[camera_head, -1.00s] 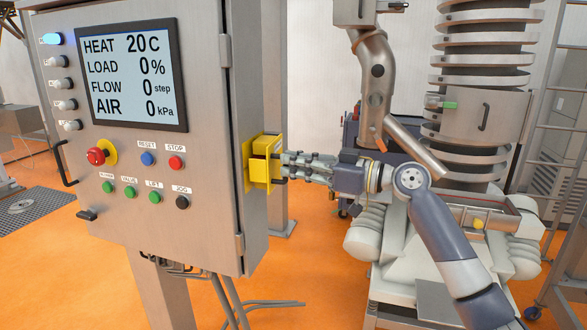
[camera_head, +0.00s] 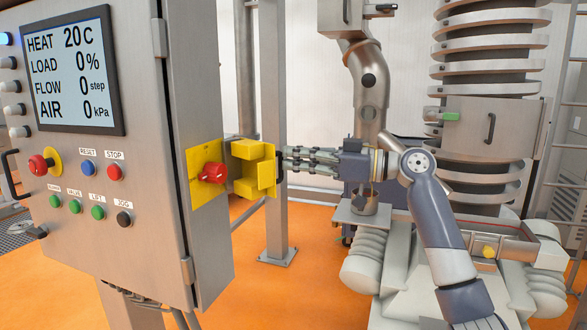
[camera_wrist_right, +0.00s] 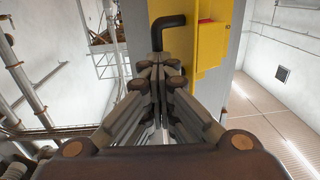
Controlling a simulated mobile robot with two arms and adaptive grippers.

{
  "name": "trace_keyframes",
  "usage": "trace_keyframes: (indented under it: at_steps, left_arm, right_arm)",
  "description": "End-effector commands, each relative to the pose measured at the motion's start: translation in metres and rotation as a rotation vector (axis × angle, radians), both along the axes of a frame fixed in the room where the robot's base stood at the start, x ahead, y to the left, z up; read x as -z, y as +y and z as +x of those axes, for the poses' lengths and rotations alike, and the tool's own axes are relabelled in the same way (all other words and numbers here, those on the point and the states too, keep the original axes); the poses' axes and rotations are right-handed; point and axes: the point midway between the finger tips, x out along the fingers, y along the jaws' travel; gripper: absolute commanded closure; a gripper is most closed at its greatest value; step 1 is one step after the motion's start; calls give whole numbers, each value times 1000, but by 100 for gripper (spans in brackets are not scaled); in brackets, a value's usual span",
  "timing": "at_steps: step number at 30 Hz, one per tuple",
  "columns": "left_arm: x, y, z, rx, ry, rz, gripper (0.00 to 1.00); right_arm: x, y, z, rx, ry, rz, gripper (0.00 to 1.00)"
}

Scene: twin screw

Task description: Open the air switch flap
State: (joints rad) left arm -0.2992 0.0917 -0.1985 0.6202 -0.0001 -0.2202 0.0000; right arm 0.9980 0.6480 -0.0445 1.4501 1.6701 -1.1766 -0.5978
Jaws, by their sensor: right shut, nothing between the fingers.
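The air switch is on the right side face of the grey control cabinet. Its yellow plate (camera_head: 203,150) carries a red knob (camera_head: 212,172), which is uncovered in the head view. The yellow flap (camera_head: 250,170) stands swung out to the right of the plate, with its hollow side visible. My right gripper (camera_head: 287,160) is shut and empty, with its fingertips beside the outer edge of the flap. In the right wrist view the shut fingers (camera_wrist_right: 159,68) are just below a black bent handle (camera_wrist_right: 166,24), next to the yellow flap (camera_wrist_right: 210,45). My left gripper is out of view.
The cabinet's front panel (camera_head: 85,160) has a screen (camera_head: 70,72), several buttons and a red emergency stop (camera_head: 38,165). A metal post (camera_head: 275,100) stands behind the flap. A ribbed column machine (camera_head: 480,110) stands behind my right arm. Orange floor shows below.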

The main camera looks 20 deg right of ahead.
Motion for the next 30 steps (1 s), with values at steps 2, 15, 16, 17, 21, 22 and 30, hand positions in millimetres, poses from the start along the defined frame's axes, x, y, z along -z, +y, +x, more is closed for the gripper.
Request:
trace_keyframes:
  at_steps: [2, 15, 16, 17, 21, 22, 30]
  left_arm:
    - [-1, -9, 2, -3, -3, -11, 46]
    - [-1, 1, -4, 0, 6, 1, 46]
    - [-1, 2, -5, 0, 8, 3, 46]
    - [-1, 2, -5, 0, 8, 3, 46]
    - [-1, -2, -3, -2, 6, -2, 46]
    - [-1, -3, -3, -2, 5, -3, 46]
    - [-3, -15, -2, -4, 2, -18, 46]
  right_arm:
    - [0, 6, -1, -13, 0, -1, 83]
    - [2, 6, 0, -13, 2, -4, 70]
    - [2, 6, 0, -13, 2, -4, 70]
    - [2, 5, 0, -13, 2, -5, 70]
    - [3, -2, 1, -12, 4, -6, 70]
    - [3, -5, 2, -11, 5, -6, 70]
    - [3, -25, 4, -11, 5, -8, 70]
